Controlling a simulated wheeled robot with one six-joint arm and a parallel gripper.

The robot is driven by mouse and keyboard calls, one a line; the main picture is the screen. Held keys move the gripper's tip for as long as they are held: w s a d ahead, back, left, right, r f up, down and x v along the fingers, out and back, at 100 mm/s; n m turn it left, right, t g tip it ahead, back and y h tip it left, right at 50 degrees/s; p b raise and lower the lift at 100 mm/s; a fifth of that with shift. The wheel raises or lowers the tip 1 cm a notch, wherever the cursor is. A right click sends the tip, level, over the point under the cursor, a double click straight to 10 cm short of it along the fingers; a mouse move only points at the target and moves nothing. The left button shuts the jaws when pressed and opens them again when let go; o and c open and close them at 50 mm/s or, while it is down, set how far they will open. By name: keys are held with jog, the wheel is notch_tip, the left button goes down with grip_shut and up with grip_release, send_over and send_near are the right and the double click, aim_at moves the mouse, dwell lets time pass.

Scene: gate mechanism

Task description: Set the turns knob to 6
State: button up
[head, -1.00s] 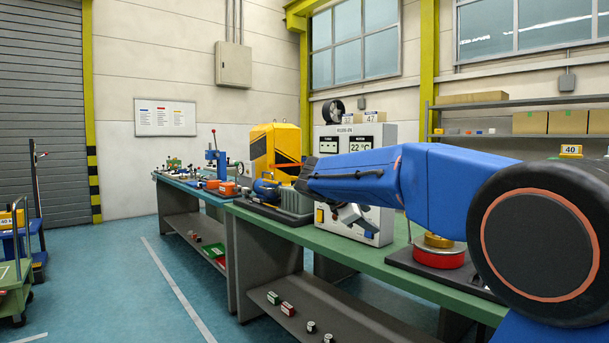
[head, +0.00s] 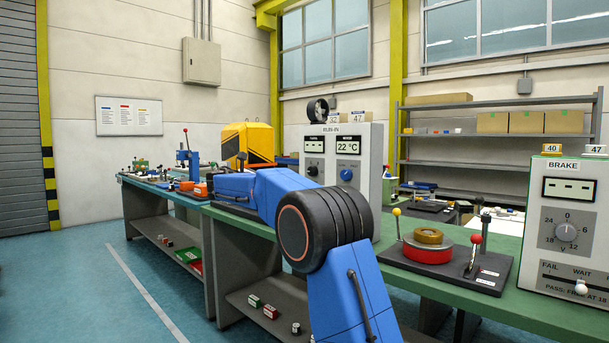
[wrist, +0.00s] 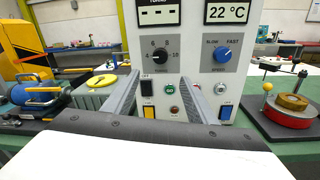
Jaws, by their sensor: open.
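The turns knob (wrist: 157,53) is a black knob on a grey dial plate marked 4, 6, 8 and 10, on the white panel ahead. Its pointer seems to lie toward 4 at the left, but it is small. The knob also shows in the head view (head: 314,171). The display (wrist: 158,13) above it shows dashes. My gripper (wrist: 160,80) is open and empty, its two fingers spread below the knob in the picture and apart from it. In the head view my arm hides the gripper.
Right of the turns knob is the blue speed knob (wrist: 222,55). Below are a black switch (wrist: 147,88), a green GO button (wrist: 170,91) and a yellow switch (wrist: 149,114). A red and gold disc stand (head: 429,247) and the brake box (head: 566,228) stand farther right on the bench.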

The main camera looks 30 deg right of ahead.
aim_at(310, 172)
jog(key=x, duration=1.6)
jog(key=shift+d, duration=0.15)
jog(key=shift+c, duration=0.7)
jog(key=c, duration=0.9)
